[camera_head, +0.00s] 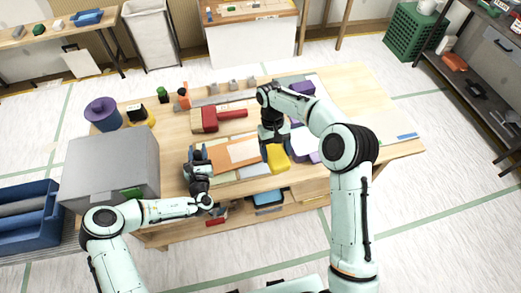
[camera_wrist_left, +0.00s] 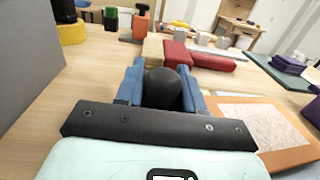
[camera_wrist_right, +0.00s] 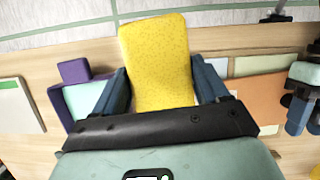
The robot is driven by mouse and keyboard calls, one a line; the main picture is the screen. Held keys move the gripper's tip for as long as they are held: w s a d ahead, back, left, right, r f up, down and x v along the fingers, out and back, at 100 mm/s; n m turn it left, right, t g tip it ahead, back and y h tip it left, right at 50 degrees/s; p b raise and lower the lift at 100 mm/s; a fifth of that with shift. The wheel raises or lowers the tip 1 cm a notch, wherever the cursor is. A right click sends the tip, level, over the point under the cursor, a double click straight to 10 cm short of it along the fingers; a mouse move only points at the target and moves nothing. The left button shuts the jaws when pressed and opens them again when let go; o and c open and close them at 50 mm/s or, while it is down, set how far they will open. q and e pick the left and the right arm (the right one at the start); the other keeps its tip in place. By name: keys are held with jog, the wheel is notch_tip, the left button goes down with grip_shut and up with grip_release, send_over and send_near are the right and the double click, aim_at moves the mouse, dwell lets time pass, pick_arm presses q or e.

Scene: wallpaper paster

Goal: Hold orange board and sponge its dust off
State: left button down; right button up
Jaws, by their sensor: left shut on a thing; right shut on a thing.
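The orange board (camera_head: 225,160) lies flat in the middle of the wooden table. In the left wrist view the board (camera_wrist_left: 292,155) carries a pale, speckled dusty patch. My left gripper (camera_head: 194,154) is at the board's left edge. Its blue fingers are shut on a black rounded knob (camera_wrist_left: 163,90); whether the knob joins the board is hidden. My right gripper (camera_head: 275,137) is beyond the board's right side. It is shut on the yellow sponge (camera_wrist_right: 157,60), which also shows in the head view (camera_head: 277,159). The sponge appears apart from the board.
A grey box (camera_head: 110,165) and a purple pot (camera_head: 101,112) stand at the left. Purple items (camera_head: 301,141) lie right of the sponge. The table's right end is mostly clear.

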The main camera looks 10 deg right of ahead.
pick_arm(q)
jog(key=shift+f, duration=0.15)
pick_arm(e)
jog(key=shift+w+a+f+n+h, duration=0.2)
jog(key=shift+w+a+n+h, duration=0.15)
jog(key=shift+n, duration=0.55)
jog(key=n, duration=0.2)
jog(key=w+a+n+h, duration=0.1)
jog(key=n, duration=0.2)
jog(key=w+a+n+t+h, duration=0.1)
jog(key=n, duration=0.1)
jog(key=shift+w+f+n, duration=0.2)
jog(key=shift+f+n, duration=0.05)
jog(key=shift+n, duration=0.05)
pick_arm(q)
jog(key=shift+s+f, duration=0.1)
pick_arm(e)
jog(key=w+a+n+t+y, duration=0.1)
jog(key=w+a+n+t, duration=0.2)
jog(key=n, duration=1)
jog(key=w+a+r+n+t+y, duration=0.1)
jog(key=w+a+n+t+y, duration=0.1)
jog(key=a+n, duration=0.6)
jog(key=shift+w+a+r+n+t, duration=0.35)
jog(key=shift+w+n+t, duration=0.65)
jog(key=shift+n, duration=1.8)
jog(key=shift+s+y, duration=0.2)
jog(key=shift+y, duration=0.05)
jog(key=shift+t, duration=0.3)
jog(key=shift+f, duration=3.3)
